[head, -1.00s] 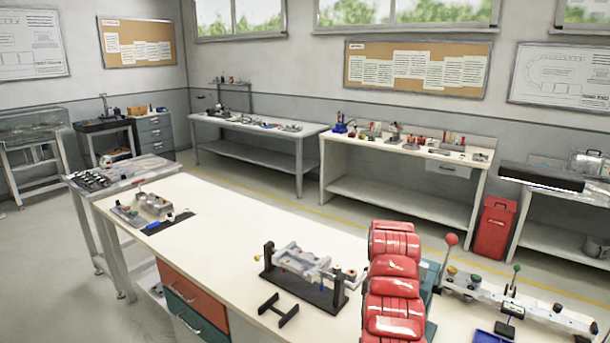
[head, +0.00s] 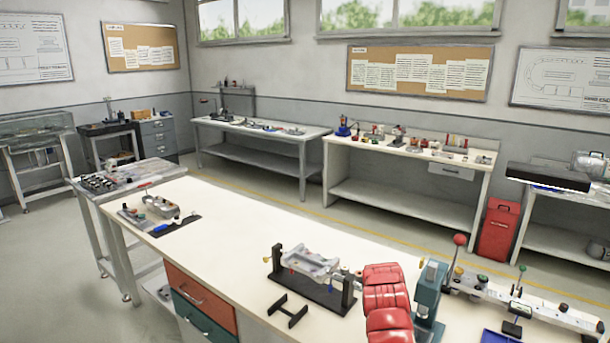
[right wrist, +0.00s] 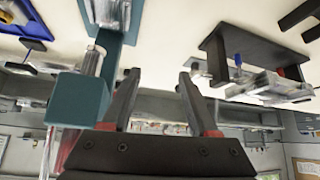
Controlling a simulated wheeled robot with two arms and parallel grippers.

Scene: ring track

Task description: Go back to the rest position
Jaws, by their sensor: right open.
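My right gripper (right wrist: 158,75) shows in the right wrist view, with its two dark fingers spread apart and nothing between them. That view is upside down, and the bench top fills its upper part. A teal post (right wrist: 82,95) stands to the left of the fingers and a black stand with a silver fixture (right wrist: 255,72) to the right. In the head view, a red padded link of my arm covers part of the bench between the black stand (head: 322,290) and the teal post (head: 430,288). My left gripper is in neither view.
The long cream bench (head: 235,235) is clear in its middle. A rail fixture with a red-knobbed lever (head: 459,240) lies on the right. A blue tray (head: 495,336) sits at the bottom edge. Small fixtures (head: 150,207) stand at the far left end. A loose black bracket (head: 288,310) lies in front.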

